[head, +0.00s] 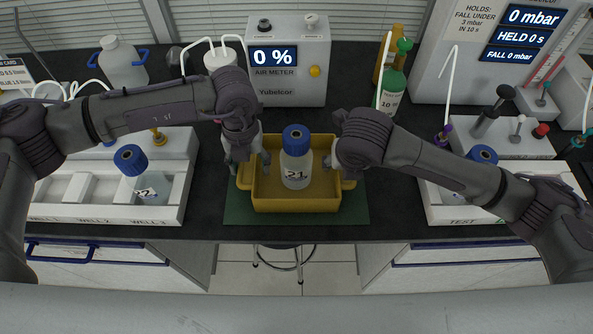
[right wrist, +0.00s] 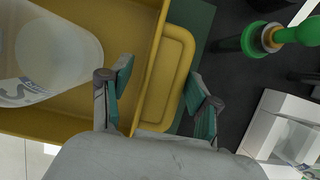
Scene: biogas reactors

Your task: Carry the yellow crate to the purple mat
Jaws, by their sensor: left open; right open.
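The yellow crate (head: 272,205) sits on a dark green mat (head: 236,214) at the bench's front edge. A clear bottle (head: 296,172) with a blue cap and the label 21 stands inside it. My left gripper (head: 249,168) is open at the crate's left side, its fingers around the left handle region; contact is unclear. My right gripper (head: 341,170) is open at the right side. In the right wrist view its fingers (right wrist: 160,90) stand apart on either side of the crate's right handle (right wrist: 172,75), one over the crate's inside. No purple mat shows.
The air meter (head: 288,62) stands behind the crate. A white well rack (head: 110,205) with a bottle is on the left, a white test station (head: 450,212) on the right. Green (head: 393,88) and yellow bottles stand at back right. Dark bench shows narrowly beside the mat.

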